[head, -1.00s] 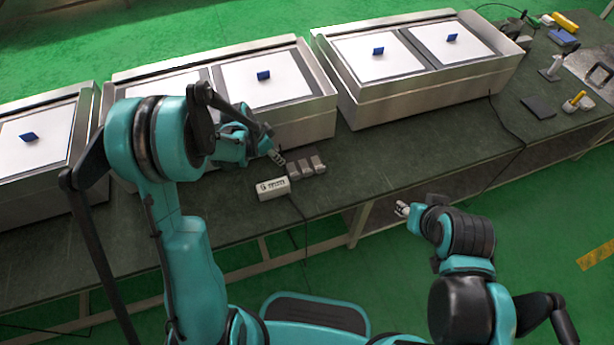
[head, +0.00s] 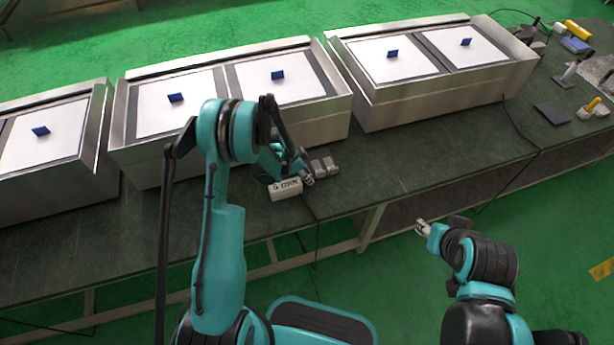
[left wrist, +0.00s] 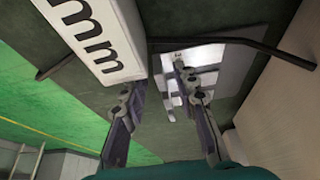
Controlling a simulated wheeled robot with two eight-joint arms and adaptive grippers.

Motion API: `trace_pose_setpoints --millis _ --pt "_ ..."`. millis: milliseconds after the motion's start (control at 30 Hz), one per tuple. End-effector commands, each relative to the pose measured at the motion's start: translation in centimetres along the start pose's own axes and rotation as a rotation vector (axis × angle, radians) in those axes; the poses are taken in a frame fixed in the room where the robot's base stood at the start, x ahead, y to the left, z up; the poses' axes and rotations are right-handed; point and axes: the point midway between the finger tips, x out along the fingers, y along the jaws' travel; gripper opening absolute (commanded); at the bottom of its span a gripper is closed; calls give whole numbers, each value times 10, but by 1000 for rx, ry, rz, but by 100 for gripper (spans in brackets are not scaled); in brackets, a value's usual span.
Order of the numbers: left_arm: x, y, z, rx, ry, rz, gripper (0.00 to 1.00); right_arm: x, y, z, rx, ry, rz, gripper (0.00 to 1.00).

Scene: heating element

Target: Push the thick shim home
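A white block marked "6 mm" (head: 285,190) lies near the front edge of the bench; it fills the upper left of the left wrist view (left wrist: 92,35). Small grey metal pieces (head: 325,166) lie just behind and right of it, and also show in the left wrist view (left wrist: 208,54). I cannot tell which piece is the thick shim. My left gripper (head: 308,180) is over the bench between block and pieces; its fingers (left wrist: 158,78) are apart with nothing visibly held. My right gripper (head: 422,228) is in front of the bench, small, its opening unclear.
Metal trays with white panels and blue tabs stand behind, including one at the middle (head: 330,118) and one at right (head: 440,90). A black cable (head: 314,225) hangs over the front edge.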

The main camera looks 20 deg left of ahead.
Motion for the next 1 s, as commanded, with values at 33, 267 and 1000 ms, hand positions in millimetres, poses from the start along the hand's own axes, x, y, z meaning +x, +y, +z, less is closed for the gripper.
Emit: trace_pose_setpoints --millis 33,267,1000 --pt "1 0 0 0 0 0 29 0 0 0 0 0 0 40" --pt "0 0 0 0 0 0 19 0 0 0 0 0 0 40" --pt "0 -44 0 0 1 0 0 2 0 2 0 0 0 40"
